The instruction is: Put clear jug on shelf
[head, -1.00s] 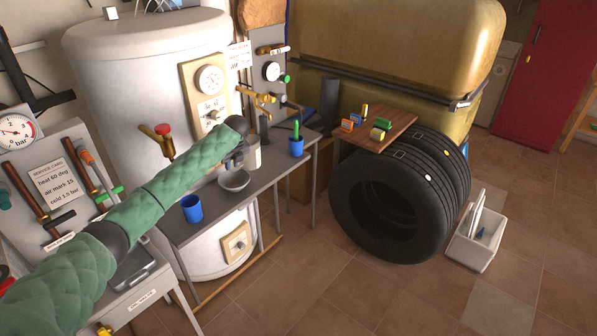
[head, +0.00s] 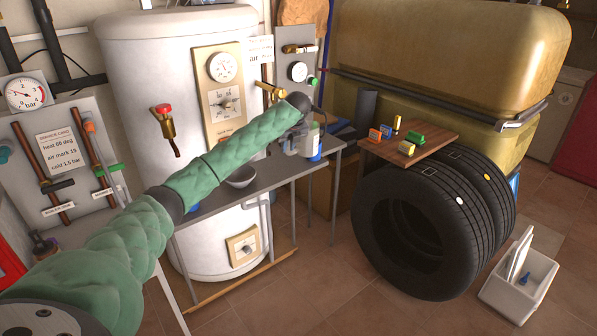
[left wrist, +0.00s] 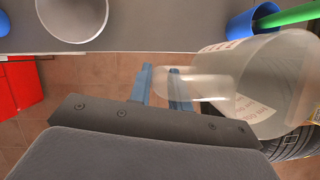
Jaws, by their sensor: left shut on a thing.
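My left gripper (left wrist: 165,85) is shut on the handle of the clear jug (left wrist: 270,85), which fills the right side of the left wrist view. The jug carries a pale printed label. In the head view, my left gripper (head: 300,132) and the jug are small and overlap at the right end of the grey bench (head: 268,172). Whether the jug touches the bench is unclear. No surface is plainly marked as the shelf. My right gripper is out of view.
A blue cup (left wrist: 240,24) with a green stick is close to the jug. A grey bowl (head: 241,178) sits on the bench. The white boiler (head: 150,80) stands behind my arm. Tyres (head: 400,235) and a wooden board (head: 432,145) with small coloured blocks are at right.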

